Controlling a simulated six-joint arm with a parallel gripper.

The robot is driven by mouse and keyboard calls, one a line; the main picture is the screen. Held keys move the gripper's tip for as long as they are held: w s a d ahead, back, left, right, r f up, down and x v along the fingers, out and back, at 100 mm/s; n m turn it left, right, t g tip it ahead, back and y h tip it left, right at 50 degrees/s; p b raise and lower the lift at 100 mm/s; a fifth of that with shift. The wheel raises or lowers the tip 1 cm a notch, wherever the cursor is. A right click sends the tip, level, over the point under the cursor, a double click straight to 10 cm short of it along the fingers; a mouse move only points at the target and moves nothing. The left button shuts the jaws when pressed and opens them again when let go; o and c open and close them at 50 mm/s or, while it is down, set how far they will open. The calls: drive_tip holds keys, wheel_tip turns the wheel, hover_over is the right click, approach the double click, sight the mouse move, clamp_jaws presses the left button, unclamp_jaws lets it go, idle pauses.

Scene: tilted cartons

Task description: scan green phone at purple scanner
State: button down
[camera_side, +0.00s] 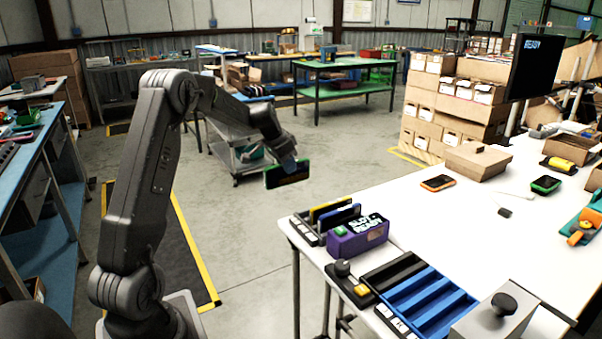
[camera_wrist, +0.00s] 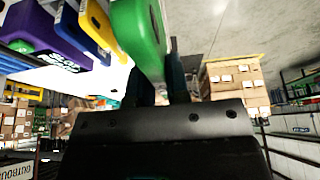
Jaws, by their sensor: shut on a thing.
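The green phone (camera_side: 287,174) is held on edge in my gripper (camera_side: 288,161), above the floor and left of the white table. In the wrist view the green phone (camera_wrist: 138,32) rises between the fingers of my gripper (camera_wrist: 163,82). The purple scanner (camera_side: 358,238) stands on the table's near left corner, right of and lower than the held phone in the side view. Its lit front text seems to end in READY. The purple scanner (camera_wrist: 38,30) shows at the upper left of the wrist view, apart from the phone.
A rack with yellow and blue phones (camera_side: 336,213) stands directly behind the scanner. A blue slotted tray (camera_side: 420,295) and a black-knobbed box (camera_side: 500,310) are in front. An orange phone (camera_side: 437,183) and another green-edged phone (camera_side: 545,185) lie farther back. A monitor (camera_side: 535,68) reads READY.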

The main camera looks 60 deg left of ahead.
drive_tip(key=w+d, duration=0.3)
drive_tip(key=d, duration=0.7)
drive_tip(key=w+d+f, duration=0.1)
drive_tip(key=w+d, duration=0.2)
drive_tip(key=d, duration=0.7)
drive_tip(key=w+d, duration=0.3)
drive_tip(key=d, duration=0.8)
drive_tip(key=shift+a+f, duration=0.2)
drive_tip(key=shift+f, duration=4)
wheel_tip(320, 180, up, 6)
